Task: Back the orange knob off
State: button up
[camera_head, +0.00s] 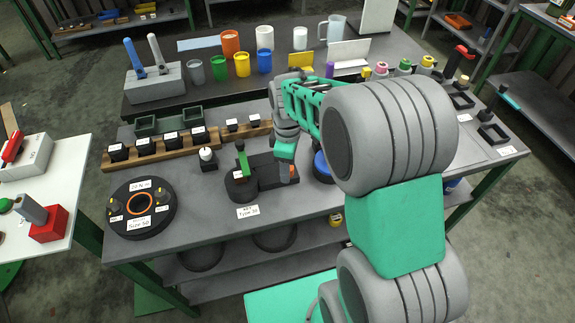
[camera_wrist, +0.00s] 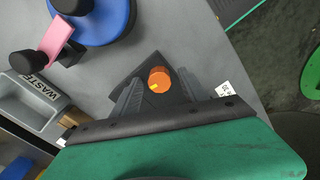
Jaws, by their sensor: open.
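The orange knob (camera_wrist: 159,78) has a small yellow mark and sits on a dark base plate (camera_wrist: 124,71) in the wrist view. My gripper (camera_wrist: 161,85) is open, with one dark finger on each side of the knob. Whether either finger touches it I cannot tell. Only a sliver of the orange knob (camera_head: 293,174) shows there, beside my gripper.
A blue round part (camera_wrist: 105,22) with a pink lever (camera_wrist: 62,40) is close by, partly hidden by my arm in the head view. A grey bin marked WASTE (camera_wrist: 35,105) is at left in the wrist view. A black disc (camera_head: 165,217) stands on the table's left.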

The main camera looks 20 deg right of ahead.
notch_tip(320, 180, up, 8)
jog(key=shift+f+b, duration=0.1)
jog(key=shift+b, duration=0.3)
jog(key=m, duration=0.3)
jog(key=shift+w, duration=0.3)
jog(key=s+f+m, duration=0.1)
jog(key=m, duration=0.1)
jog(key=s+f+m, duration=0.1)
jog(key=f+m, duration=0.1)
jog(key=shift+f, duration=0.15)
jog(key=s+m, duration=0.1)
jog(key=s+f+m, duration=0.1)
jog(key=s, duration=0.1)
jog(key=s+f+m, duration=0.1)
jog(key=s+m, duration=0.1)
jog(key=shift+s, duration=0.2)
jog(key=s+r+m+t, duration=0.1)
jog(key=s+r+t, duration=0.2)
jog(key=s+r, duration=0.3)
notch_tip(320, 180, up, 2)
jog(key=shift+s+t, duration=0.3)
jog(key=shift+a, duration=0.1)
